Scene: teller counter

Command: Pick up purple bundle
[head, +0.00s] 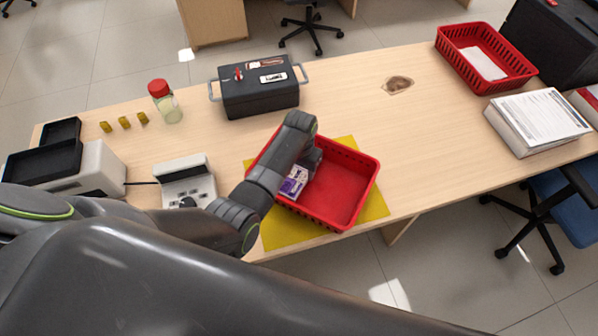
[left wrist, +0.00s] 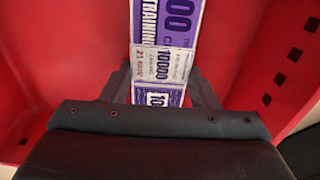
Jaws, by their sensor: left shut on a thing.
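The purple bundle (head: 293,183) is a stack of purple and white notes with a paper band. It lies inside the near red basket (head: 345,198), in its left part. My left gripper (head: 306,171) reaches down into this basket and is shut on the bundle. In the left wrist view the bundle (left wrist: 165,45) runs between the two fingers (left wrist: 162,92), with red basket walls on both sides. The arm hides part of the bundle in the head view. I cannot tell whether the bundle touches the basket floor. My right gripper is not in view.
The basket stands on a yellow mat (head: 283,232) at the counter's near edge. A dark cash box (head: 262,97) stands behind it, a jar (head: 166,103) further left. A white device (head: 187,181) is left of the basket.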

